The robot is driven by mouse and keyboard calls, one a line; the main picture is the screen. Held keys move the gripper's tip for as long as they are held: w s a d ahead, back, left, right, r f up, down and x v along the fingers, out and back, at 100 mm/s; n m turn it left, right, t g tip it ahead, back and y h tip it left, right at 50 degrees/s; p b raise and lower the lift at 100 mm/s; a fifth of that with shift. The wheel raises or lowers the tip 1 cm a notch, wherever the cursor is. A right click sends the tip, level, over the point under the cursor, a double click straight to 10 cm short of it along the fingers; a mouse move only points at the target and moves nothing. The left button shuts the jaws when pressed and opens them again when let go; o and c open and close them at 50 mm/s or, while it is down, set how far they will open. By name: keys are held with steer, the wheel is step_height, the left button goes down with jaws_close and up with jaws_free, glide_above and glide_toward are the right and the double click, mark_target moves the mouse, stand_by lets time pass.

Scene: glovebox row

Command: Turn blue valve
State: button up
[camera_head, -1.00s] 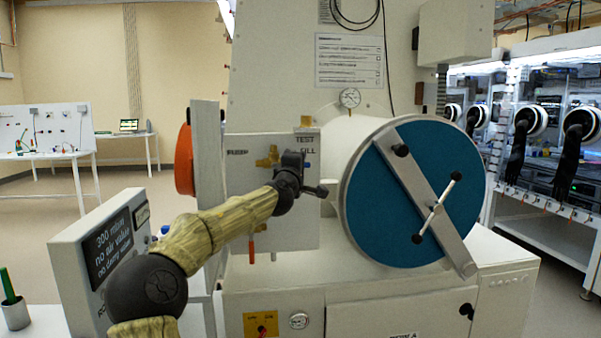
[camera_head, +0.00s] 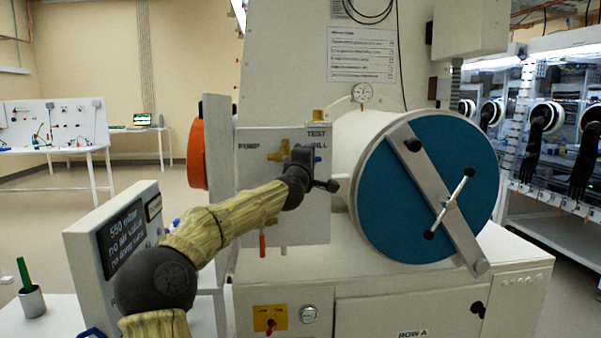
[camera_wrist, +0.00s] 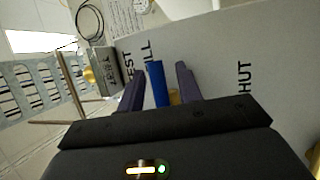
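The blue valve's handle (camera_wrist: 158,84) shows in the wrist view as a short blue bar in front of the pale panel. My gripper (camera_wrist: 160,78) has one dark finger on each side of the bar, with visible gaps, so it is open around the handle and not closed on it. A brass part shows just below the bar. In the head view only a small blue bit of the valve (camera_head: 318,159) shows by the FILL label, beside my dark wrist. My fingers are hidden there. The panel (camera_head: 310,228) also carries TEST and PUMP labels.
A brass fitting (camera_head: 279,152) and a red handle (camera_head: 262,245) are on the same panel. The round blue door (camera_head: 385,205) with its slanted bar stands close to the right. A display box (camera_head: 125,235) reading about 550 mbar is at left.

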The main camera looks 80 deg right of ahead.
steer(key=b+v, duration=0.4)
steer(key=v, duration=1.3)
steer(key=shift+r, duration=0.15)
stand_by(1.1)
